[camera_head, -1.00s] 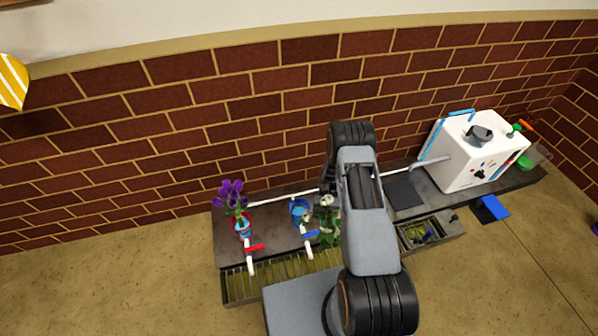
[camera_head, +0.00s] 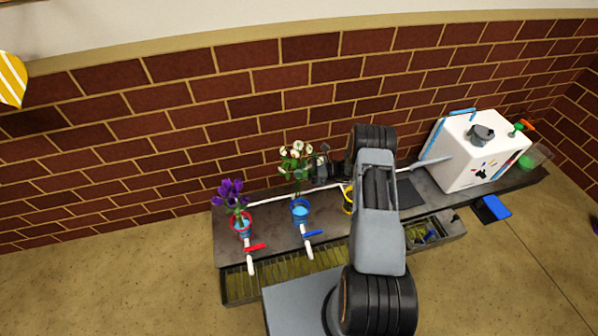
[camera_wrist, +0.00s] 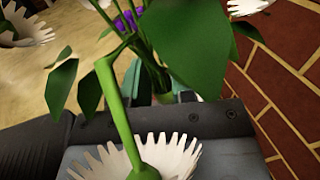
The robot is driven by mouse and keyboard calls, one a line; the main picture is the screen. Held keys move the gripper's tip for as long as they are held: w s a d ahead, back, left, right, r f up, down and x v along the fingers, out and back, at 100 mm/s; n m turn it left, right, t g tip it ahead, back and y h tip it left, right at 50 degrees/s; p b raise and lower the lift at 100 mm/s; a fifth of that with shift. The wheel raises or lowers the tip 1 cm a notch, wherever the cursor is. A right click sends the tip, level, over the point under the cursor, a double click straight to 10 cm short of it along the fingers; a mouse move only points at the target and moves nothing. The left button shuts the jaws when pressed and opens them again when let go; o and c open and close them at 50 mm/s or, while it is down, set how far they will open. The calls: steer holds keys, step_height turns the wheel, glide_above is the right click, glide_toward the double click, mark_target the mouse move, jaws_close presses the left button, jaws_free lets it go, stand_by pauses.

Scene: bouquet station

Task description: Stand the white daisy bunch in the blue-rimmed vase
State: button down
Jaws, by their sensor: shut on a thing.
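The white daisy bunch (camera_head: 296,158) is upright, its white heads above green leaves and stems. My gripper (camera_head: 312,172) reaches in from the right and is shut on its stems. The blue-rimmed vase (camera_head: 301,214) stands on the counter just below the bunch, with blue water showing inside. The stems hang down towards its mouth; I cannot tell whether their tips are over or inside the rim. In the wrist view, green stems and leaves fill the space at my gripper (camera_wrist: 172,97), and a large daisy head (camera_wrist: 140,160) lies close to the camera.
A red-rimmed vase (camera_head: 242,230) with purple flowers (camera_head: 231,194) stands left of the blue-rimmed vase. A yellow-rimmed vase (camera_head: 347,203) is partly hidden behind my arm. Red and blue tap handles (camera_head: 313,233) jut in front. A white machine (camera_head: 470,150) stands right; the brick wall is behind.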

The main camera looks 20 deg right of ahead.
mark_target(300, 197)
steer(key=shift+f+b, duration=3.65)
steer(key=shift+f, duration=2)
steer(key=shift+f+b, duration=2.15)
steer(key=shift+f, duration=0.15)
steer(key=shift+f+b, duration=0.65)
steer(key=c, duration=0.9)
jaws_free()
steer(key=shift+o, duration=0.2)
